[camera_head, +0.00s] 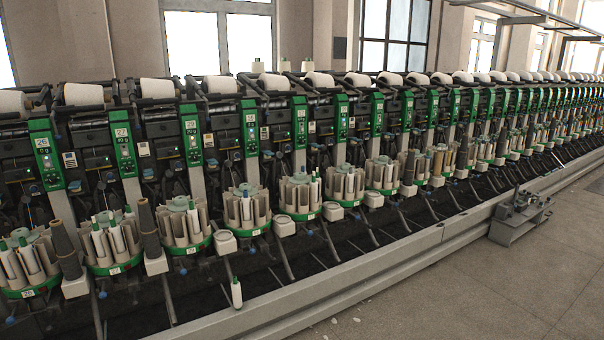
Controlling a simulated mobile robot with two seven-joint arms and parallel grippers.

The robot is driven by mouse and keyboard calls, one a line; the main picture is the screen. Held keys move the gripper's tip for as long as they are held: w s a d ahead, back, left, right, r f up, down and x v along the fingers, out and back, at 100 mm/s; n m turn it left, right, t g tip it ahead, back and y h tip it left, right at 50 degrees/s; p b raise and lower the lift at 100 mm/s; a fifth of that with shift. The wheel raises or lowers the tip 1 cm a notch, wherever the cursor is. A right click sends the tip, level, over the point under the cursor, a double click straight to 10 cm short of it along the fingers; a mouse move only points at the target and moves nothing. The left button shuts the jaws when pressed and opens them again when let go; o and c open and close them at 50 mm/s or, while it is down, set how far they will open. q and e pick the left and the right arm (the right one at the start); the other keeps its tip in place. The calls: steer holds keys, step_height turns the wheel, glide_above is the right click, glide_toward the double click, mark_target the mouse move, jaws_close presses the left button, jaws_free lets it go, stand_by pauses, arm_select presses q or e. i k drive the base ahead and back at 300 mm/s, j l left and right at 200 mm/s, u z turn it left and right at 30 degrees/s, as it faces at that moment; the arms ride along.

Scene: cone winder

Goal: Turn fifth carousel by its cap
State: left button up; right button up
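A long row of bobbin carousels runs along the front of the winder, from the near left to the far right. Counted from the left edge of the picture, the fifth carousel (301,194) has grey-beige pockets around a central cap and a green base ring. The nearest carousel (28,262) is partly cut by the left edge. Neither of my grippers shows in the picture.
A white bobbin (236,292) with a green tip is upright below the carousels. Dark cones (65,250) stand between the left carousels. A pale rail (340,283) runs along the machine's foot. A small grey cart (520,216) stands beside it. The floor (480,285) at right is largely clear.

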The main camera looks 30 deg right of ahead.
mark_target(296, 193)
steer(key=i+l, duration=0.35)
steer(key=l, duration=0.15)
steer(key=i+l, duration=0.35)
steer(key=l, duration=0.15)
steer(key=i+l, duration=0.35)
steer(key=l, duration=0.15)
steer(key=i+l, duration=0.35)
steer(key=l, duration=0.15)
steer(key=i+l, duration=0.35)
steer(key=l, duration=0.15)
